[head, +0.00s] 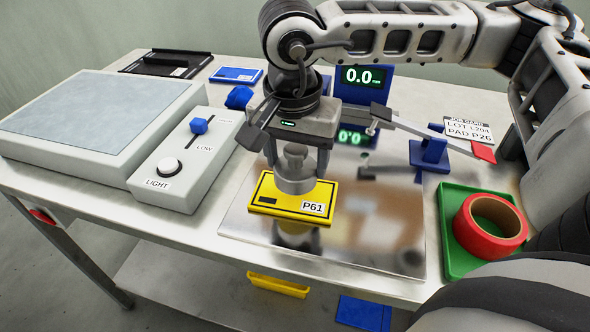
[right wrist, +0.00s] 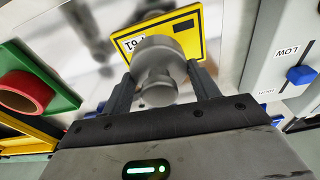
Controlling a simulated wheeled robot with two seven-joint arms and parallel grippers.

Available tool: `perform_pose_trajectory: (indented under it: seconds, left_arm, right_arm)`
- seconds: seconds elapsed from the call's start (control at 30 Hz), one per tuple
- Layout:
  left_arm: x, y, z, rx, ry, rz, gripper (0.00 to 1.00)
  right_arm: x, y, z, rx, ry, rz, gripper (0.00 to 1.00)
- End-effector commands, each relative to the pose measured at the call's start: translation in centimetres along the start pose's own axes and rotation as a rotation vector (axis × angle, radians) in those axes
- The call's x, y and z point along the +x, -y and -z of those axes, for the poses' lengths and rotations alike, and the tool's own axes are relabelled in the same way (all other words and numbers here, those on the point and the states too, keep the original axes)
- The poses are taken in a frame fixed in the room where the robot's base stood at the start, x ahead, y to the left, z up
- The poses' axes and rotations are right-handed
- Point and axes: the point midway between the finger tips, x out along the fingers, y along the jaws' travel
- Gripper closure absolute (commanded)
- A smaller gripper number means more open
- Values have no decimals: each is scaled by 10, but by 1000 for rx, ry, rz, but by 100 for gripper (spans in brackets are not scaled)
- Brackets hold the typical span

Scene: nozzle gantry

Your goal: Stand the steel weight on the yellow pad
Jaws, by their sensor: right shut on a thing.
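The steel weight (head: 294,183) is a grey cylinder with a knob on top. It is upright between the fingers of my right gripper (head: 297,168), which is shut on its upper part. The weight is over the yellow pad (head: 268,203), towards its back middle; I cannot tell whether its base touches the pad. The pad is labelled P61 and lies on a polished steel plate (head: 370,235). In the right wrist view the weight (right wrist: 158,52) covers part of the yellow pad (right wrist: 188,38). My left gripper is not in view.
A control box (head: 180,170) with a blue slider and a light panel (head: 95,110) are at left. A blue gauge with a 0.0 display (head: 362,77) and a lever arm (head: 425,132) stand behind. A red tape roll (head: 490,224) sits in a green tray (head: 450,262) at right.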

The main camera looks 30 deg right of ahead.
Motion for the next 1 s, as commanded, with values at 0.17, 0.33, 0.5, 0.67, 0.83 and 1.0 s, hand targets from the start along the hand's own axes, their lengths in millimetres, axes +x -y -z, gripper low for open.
perform_pose_trajectory:
  seconds: [0.17, 0.33, 0.5, 0.67, 0.83, 1.0]
  left_arm:
    - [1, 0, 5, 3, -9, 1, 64]
    - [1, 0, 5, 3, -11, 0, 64]
    - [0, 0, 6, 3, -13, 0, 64]
    - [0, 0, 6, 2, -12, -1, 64]
    - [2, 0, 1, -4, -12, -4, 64]
    - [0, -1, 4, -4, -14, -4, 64]
  right_arm:
    - [17, 5, 6, 0, -1, -2, 94]
    - [36, 5, 3, 1, -1, 1, 94]
    - [40, 5, 2, 2, -3, 3, 94]
    - [40, 5, 2, 2, -2, 3, 94]
    - [46, 4, 1, 1, 0, -1, 37]
    - [44, 4, 1, 1, 0, -1, 18]
